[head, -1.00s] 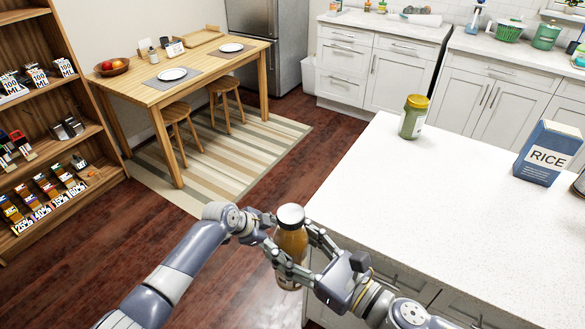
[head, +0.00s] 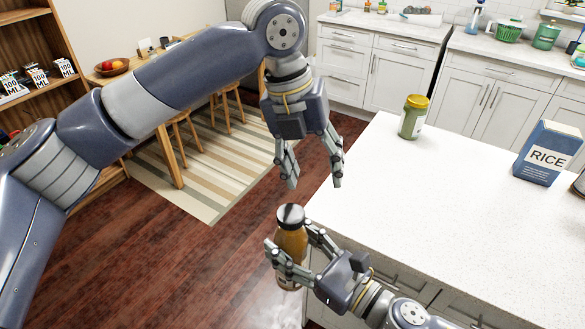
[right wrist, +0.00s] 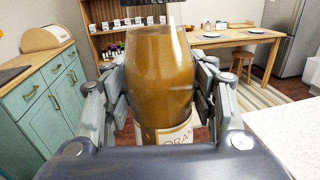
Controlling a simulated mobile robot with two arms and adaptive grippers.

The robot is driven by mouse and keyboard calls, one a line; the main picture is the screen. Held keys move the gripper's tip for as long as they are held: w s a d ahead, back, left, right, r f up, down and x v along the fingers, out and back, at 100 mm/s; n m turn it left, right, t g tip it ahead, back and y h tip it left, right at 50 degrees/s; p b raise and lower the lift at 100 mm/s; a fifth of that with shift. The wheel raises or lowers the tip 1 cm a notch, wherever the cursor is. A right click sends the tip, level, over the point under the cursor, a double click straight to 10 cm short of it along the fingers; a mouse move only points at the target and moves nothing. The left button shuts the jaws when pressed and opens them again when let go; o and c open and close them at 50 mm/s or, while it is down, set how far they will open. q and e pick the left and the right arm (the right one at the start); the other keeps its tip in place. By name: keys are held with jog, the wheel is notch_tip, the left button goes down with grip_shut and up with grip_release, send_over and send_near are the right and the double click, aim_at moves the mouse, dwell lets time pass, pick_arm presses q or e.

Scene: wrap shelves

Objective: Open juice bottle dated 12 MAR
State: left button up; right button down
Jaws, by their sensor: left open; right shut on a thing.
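The juice bottle (head: 291,238) is orange-brown with a dark cap (head: 290,216) on top. It stands roughly upright in my right gripper (head: 288,258), which is shut on its body, beside the counter's left edge. In the right wrist view the bottle (right wrist: 160,75) fills the middle, with part of a pale label (right wrist: 172,134) showing; no date can be read. My left gripper (head: 314,182) is open and empty, pointing down above the bottle and slightly to its right, apart from the cap.
The white counter (head: 440,220) lies to the right, with a green jar with a yellow lid (head: 413,117) and a blue rice box (head: 549,153) on it. A wooden table (head: 245,52) and a shelf (head: 70,95) stand behind my left arm. The floor left of the bottle is clear.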

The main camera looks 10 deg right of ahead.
aim_at(292, 213)
pick_arm(q)
jog(key=s+a+r+m+y, duration=0.1)
jog(key=s+a+r+m, duration=0.1)
jog(key=s+a+r+m+y, duration=0.1)
jog(key=s+a+m, duration=0.1)
jog(key=shift+s+r+y, duration=0.3)
jog(key=shift+r, duration=0.05)
jog(key=shift+s+a, duration=0.1)
jog(key=shift+f, duration=3.9)
